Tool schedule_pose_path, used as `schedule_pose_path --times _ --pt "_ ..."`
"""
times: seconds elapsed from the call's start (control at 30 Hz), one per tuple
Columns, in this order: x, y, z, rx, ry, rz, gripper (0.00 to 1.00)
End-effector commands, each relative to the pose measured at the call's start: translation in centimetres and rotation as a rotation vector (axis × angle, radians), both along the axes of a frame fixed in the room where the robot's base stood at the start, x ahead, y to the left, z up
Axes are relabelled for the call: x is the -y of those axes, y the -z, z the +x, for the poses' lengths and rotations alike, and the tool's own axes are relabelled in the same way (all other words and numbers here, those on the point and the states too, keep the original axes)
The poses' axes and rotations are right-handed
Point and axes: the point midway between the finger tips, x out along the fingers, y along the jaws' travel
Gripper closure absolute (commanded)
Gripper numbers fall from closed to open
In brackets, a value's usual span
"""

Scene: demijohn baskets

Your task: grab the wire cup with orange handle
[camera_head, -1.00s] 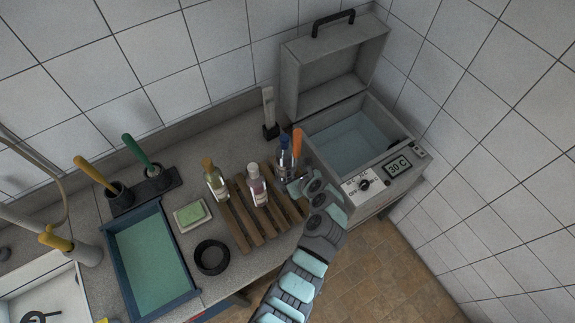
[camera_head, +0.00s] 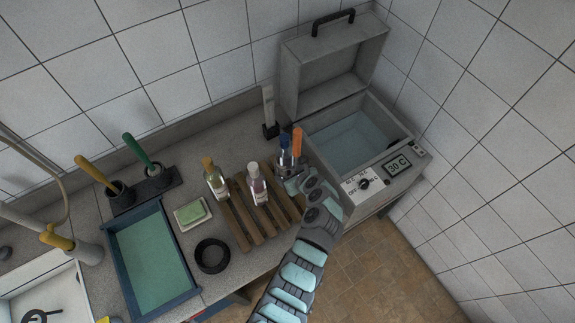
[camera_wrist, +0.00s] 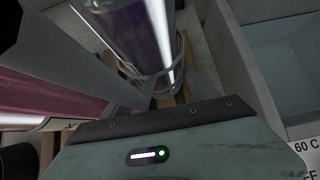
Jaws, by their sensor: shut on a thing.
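The orange handle (camera_head: 297,141) stands upright beside the blue-capped bottle (camera_head: 285,150) at the right end of the wooden slats. In the wrist view, thin wire of the wire cup (camera_wrist: 181,62) runs around the lower part of a dark bottle (camera_wrist: 138,35), so the bottle appears to sit inside the cup. My gripper (camera_head: 291,184) is low against the near side of the cup. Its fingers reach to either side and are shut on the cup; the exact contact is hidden. The handle is out of the wrist view.
A slatted wooden rack (camera_head: 243,226) holds two other bottles (camera_head: 257,186) (camera_head: 215,180) to the left. A grey water bath (camera_head: 312,131) with open lid stands close on the right. A soap dish (camera_head: 193,214), black ring (camera_head: 212,256) and blue tray (camera_head: 183,296) lie farther left.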

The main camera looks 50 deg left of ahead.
Motion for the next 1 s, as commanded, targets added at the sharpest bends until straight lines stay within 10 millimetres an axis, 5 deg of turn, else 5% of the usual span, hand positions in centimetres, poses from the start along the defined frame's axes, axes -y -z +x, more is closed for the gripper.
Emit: schedule_pose_path --times 0.6,1.0 --pt "0.02 -0.01 0.05 0.001 0.001 0.0 0.96" --pt "-0.11 -0.58 0.1 0.002 0.0 0.005 0.96"
